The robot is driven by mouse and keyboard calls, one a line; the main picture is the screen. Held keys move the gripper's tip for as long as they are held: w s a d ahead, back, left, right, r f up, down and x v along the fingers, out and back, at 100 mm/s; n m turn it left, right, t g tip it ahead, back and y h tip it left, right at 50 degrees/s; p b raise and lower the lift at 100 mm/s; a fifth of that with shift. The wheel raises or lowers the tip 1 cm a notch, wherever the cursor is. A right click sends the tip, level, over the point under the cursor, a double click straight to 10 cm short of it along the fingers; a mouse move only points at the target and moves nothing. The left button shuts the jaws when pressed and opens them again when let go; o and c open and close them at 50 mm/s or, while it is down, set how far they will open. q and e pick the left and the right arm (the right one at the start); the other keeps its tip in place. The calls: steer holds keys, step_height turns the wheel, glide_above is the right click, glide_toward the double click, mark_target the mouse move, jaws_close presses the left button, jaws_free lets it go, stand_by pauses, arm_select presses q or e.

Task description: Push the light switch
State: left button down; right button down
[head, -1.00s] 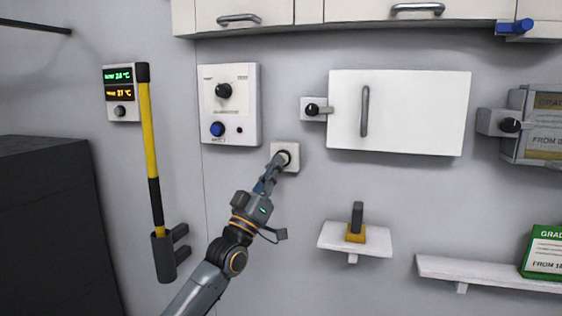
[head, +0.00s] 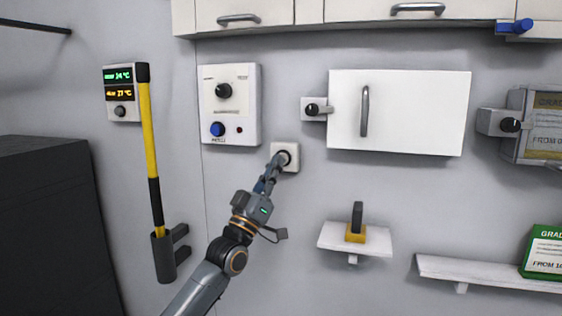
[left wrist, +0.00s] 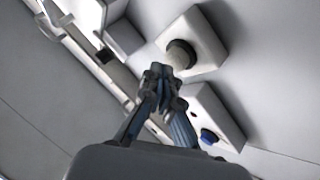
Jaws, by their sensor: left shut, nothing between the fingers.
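The light switch is a small white square plate (head: 291,147) with a dark round button, on the wall below the test panel. It also shows in the left wrist view, where its plate (left wrist: 205,45) and dark button (left wrist: 182,56) are just above and right of my fingertips. My left gripper (head: 280,161) is shut and empty, its tips in front of the button in the head view. In the left wrist view the tips (left wrist: 162,72) are very close to the button's edge; I cannot tell whether they touch. My right gripper is not in view.
A test panel (head: 245,105) with a black knob and a blue button is above left. A white door (head: 420,110) is to the right. A small shelf (head: 378,243) holds a yellow-based block. A yellow-handled tool (head: 149,140) hangs at left.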

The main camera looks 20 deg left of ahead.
arm_select(q)
steer(key=shift+w, duration=0.4)
steer(key=shift+w+b, duration=0.1)
steer(key=shift+b, duration=0.25)
stand_by(0.3)
steer(key=shift+s+p, duration=0.3)
steer(key=shift+s, duration=0.25)
steer(key=s+p, duration=0.3)
steer(key=s, duration=0.3)
stand_by(0.4)
